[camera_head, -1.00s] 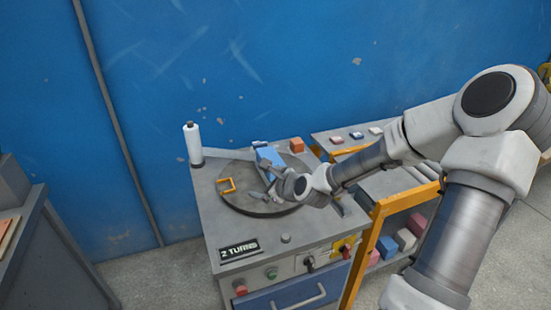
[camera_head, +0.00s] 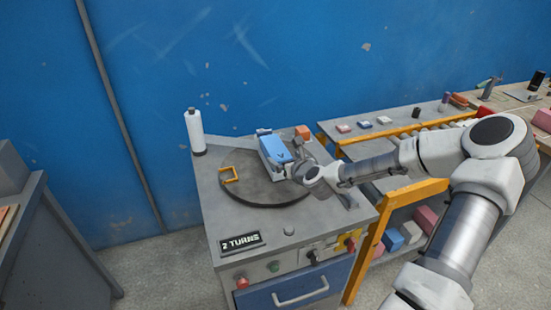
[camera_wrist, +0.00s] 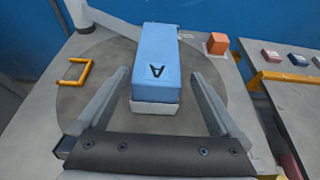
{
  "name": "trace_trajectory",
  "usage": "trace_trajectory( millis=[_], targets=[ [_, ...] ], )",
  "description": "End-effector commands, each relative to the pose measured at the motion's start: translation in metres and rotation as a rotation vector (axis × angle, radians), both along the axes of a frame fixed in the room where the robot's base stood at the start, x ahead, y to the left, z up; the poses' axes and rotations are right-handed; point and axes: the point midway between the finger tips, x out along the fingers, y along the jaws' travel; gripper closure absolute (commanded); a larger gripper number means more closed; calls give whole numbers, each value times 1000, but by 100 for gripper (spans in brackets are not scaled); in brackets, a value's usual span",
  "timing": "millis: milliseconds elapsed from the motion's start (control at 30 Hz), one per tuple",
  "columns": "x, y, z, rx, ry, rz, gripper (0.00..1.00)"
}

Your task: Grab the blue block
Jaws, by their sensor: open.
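The blue block (camera_head: 273,148), marked with a dark letter "A", sits on the round grey turntable (camera_head: 245,188) on top of the cabinet. In the wrist view the block (camera_wrist: 156,60) stands ahead of my gripper, with a whitish layer under its near end. My gripper (camera_wrist: 160,74) is open and empty. Its two fingers lie to the left and right of the block's near end, with gaps on both sides. In the head view my gripper (camera_head: 294,170) is at the near right end of the block, and its fingers are partly hidden.
An orange bracket (camera_head: 229,175) stands on the turntable's left side. A white cylinder (camera_head: 195,132) is at the cabinet's back left corner. An orange cube (camera_wrist: 217,43) is behind and right of the block. A bench with small blocks (camera_head: 366,124) is at the right.

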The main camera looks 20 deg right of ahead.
Motion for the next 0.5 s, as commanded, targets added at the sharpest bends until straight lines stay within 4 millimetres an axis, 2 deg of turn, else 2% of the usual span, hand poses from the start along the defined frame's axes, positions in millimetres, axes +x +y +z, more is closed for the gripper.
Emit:
trace_trajectory(
  millis=[133,367,500],
  targets=[
    [22,1,-9,-1,-1,0,0],
    [34,1,-14,-1,1,2,0],
    [49,4,-18,-1,0,2,0]
  ],
)
